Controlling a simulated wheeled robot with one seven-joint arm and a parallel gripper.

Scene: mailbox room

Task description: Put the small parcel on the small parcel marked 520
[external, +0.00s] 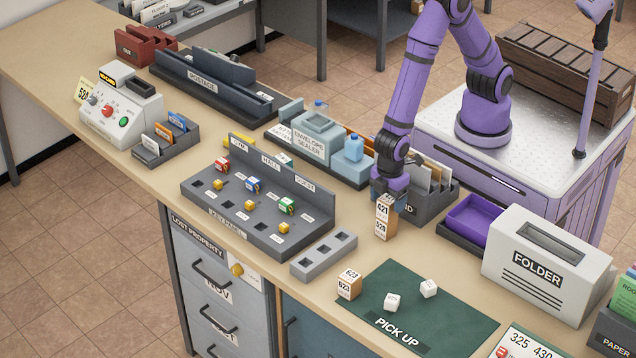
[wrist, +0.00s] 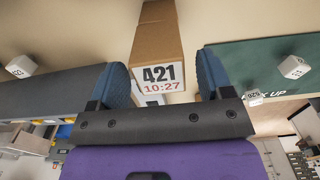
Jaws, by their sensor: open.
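A small brown parcel marked 421 (external: 384,208) stands on the small parcel marked 520 (external: 381,230), forming an upright stack on the bench. My gripper (external: 390,192) is directly over this stack, pointing down, with its fingers at the top of the upper parcel. In the wrist view the open fingers (wrist: 164,82) are on either side of the 421 parcel (wrist: 158,55), with a visible gap at each side. Most of the 520 parcel is hidden in the wrist view.
A brown parcel marked 623 (external: 348,284) stands by the green pick-up mat (external: 455,322), which holds two white cubes (external: 429,288). A grey key panel (external: 232,228) and slotted block (external: 323,255) lie left of the stack. A folder box (external: 545,262) stands right.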

